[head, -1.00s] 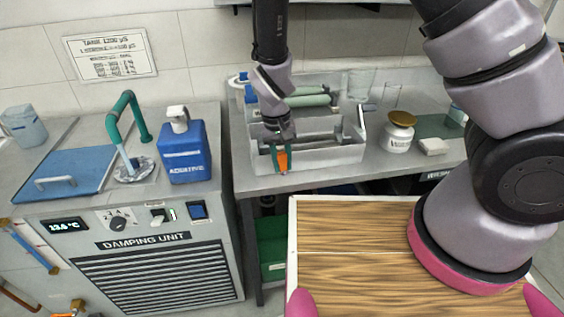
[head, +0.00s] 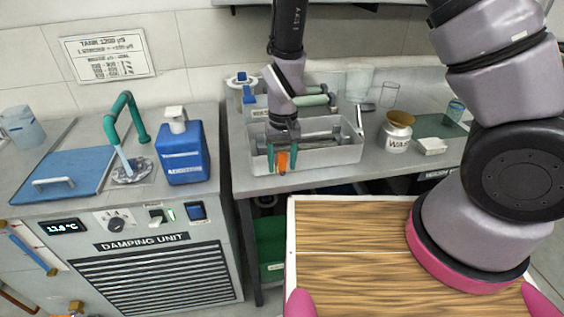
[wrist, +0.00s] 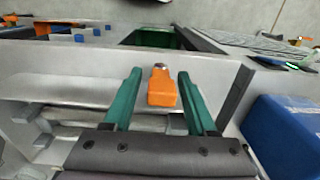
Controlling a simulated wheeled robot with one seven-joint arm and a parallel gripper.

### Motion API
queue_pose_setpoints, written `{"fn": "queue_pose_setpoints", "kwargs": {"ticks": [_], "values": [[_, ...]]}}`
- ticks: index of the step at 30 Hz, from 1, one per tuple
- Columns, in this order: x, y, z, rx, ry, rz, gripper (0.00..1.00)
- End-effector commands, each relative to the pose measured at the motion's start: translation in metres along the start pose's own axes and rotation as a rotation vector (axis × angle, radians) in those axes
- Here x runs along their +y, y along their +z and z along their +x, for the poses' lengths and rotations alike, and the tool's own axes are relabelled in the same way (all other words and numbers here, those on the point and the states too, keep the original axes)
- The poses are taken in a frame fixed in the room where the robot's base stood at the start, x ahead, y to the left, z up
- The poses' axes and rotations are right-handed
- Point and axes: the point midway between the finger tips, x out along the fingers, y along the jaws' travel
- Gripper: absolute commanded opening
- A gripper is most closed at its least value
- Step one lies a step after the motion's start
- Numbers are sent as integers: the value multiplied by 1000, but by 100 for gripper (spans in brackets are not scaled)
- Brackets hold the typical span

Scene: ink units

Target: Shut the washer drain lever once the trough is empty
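The washer trough (head: 335,157) is a light grey, open box at the front edge of the steel bench. Grey bars or rollers show inside it; I cannot tell whether any liquid is in it. The orange drain lever (head: 283,162) sticks out at the trough's front left. My gripper (head: 281,160) is at the lever, with one teal finger on each side. In the wrist view the orange lever (wrist: 162,88) stands between the fingers of my gripper (wrist: 160,76), with a gap on both sides. The gripper is open and holds nothing.
A damping unit (head: 150,277) with a blue lid (head: 65,172), a green tap (head: 118,108) and a blue bottle (head: 184,155) stands at left. A labelled jar (head: 397,133) is right of the trough. A wooden board (head: 350,245) lies in front. A green bin (head: 272,245) is below.

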Motion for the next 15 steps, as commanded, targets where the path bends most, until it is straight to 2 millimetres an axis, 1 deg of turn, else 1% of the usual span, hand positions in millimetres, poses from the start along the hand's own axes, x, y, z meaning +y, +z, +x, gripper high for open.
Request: {"fn": "queue_pose_setpoints", "kwargs": {"ticks": [5, 8, 11, 15], "values": [[0, 0, -1, 1, 0, -1, 57], [-1, 0, -9, 2, -1, -3, 57], [-1, -1, -24, 4, -2, -2, 57], [-1, 0, -54, 4, -3, -2, 57]]}}
